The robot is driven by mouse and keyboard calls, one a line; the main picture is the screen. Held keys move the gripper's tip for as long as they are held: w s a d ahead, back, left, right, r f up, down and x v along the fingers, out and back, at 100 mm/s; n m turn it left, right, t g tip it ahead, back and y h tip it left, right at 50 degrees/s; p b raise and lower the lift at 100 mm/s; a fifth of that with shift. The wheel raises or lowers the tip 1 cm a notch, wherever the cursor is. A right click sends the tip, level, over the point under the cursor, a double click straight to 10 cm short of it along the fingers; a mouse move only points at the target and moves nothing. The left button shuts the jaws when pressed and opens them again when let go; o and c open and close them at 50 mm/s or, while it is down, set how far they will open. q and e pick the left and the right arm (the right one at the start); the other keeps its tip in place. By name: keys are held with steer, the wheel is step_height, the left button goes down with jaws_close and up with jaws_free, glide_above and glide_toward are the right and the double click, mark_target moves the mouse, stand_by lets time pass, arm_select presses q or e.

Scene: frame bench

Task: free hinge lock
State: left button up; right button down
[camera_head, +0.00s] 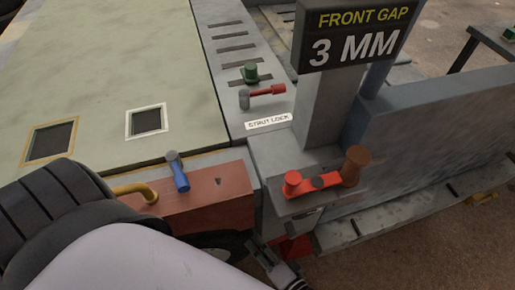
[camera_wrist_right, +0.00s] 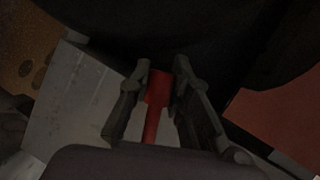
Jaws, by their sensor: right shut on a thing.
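My right gripper (camera_head: 272,262) is low at the bottom middle of the head view, under the front corner of the bench. A red part (camera_head: 297,247) shows just beside it, partly hidden below the grey corner block. In the right wrist view my right gripper (camera_wrist_right: 161,70) has its fingers on both sides of a red handle (camera_wrist_right: 158,92) and is shut on it. No label on this handle is visible, so I cannot tell from the frames whether it is the hinge lock. My left gripper is not in view.
A red lever (camera_head: 264,91) lies by the "STRUT LOCK" label (camera_head: 269,122). Another red lever (camera_head: 315,186) with a brown knob sits on the corner block. A blue handle (camera_head: 180,176) stands on the rust-coloured block (camera_head: 222,196). The "FRONT GAP 3 MM" sign (camera_head: 352,32) rises behind.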

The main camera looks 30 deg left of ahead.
steer(key=shift+w+d+f+n+h+p, duration=0.2)
steer(key=shift+f+n+h, duration=0.1)
steer(key=shift+f+n, duration=0.2)
steer(key=shift+w+d+f+n+h+p, duration=0.15)
steer(key=shift+f+n+h, duration=0.15)
steer(key=shift+f+n, duration=0.15)
steer(key=c, duration=1.4)
jaws_free()
steer(key=shift+c, duration=0.2)
steer(key=v, duration=1.2)
steer(key=shift+s+f, duration=0.2)
steer(key=shift+a, duration=0.1)
steer(key=shift+c, duration=0.2)
